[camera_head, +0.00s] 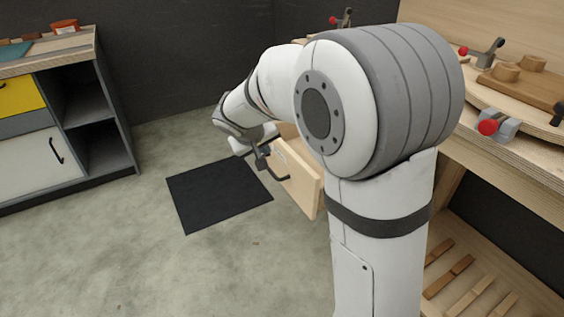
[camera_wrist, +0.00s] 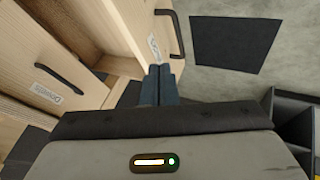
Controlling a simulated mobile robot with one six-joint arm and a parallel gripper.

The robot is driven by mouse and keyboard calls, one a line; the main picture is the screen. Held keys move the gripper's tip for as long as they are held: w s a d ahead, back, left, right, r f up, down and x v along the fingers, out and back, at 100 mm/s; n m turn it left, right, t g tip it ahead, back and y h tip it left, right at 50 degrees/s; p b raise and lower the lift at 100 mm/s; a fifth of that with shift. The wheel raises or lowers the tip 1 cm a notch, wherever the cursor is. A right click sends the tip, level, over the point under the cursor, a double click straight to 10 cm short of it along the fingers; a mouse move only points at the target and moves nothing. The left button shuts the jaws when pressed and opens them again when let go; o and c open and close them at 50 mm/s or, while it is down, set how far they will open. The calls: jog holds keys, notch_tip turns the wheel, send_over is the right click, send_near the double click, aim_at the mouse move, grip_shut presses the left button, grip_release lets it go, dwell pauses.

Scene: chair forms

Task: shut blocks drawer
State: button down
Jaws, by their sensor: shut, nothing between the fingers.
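An open wooden drawer (camera_head: 303,182) stands out from the bench, its pale front partly hidden behind my arm in the head view. In the wrist view the drawer front (camera_wrist: 142,22) shows at top centre with a black bar handle (camera_wrist: 180,36) and a label too small to read, so I cannot confirm it is the blocks drawer. My gripper (camera_wrist: 161,70) is shut and empty, with its dark fingertips close to the drawer front beside the label. I cannot tell whether they touch. In the head view my gripper (camera_head: 262,152) is near the handle.
A second drawer (camera_wrist: 85,97) with a black handle and a label is at left in the wrist view. A black mat (camera_head: 218,193) lies on the floor. A cabinet (camera_head: 40,160) stands at left. The bench (camera_head: 530,150) carries clamps at right. The floor between is clear.

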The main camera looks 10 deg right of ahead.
jog(key=b, duration=0.3)
send_near(289, 159)
notch_tip(289, 159, down, 4)
jog(key=w+a, duration=0.1)
jog(key=a, duration=0.1)
jog(key=d, duration=0.1)
jog(key=w+d, duration=0.1)
jog(key=d, duration=0.1)
jog(key=shift+w+d+r, duration=0.1)
jog(key=shift+w+d, duration=0.05)
jog(key=shift+d, duration=0.1)
jog(key=shift+w, duration=0.1)
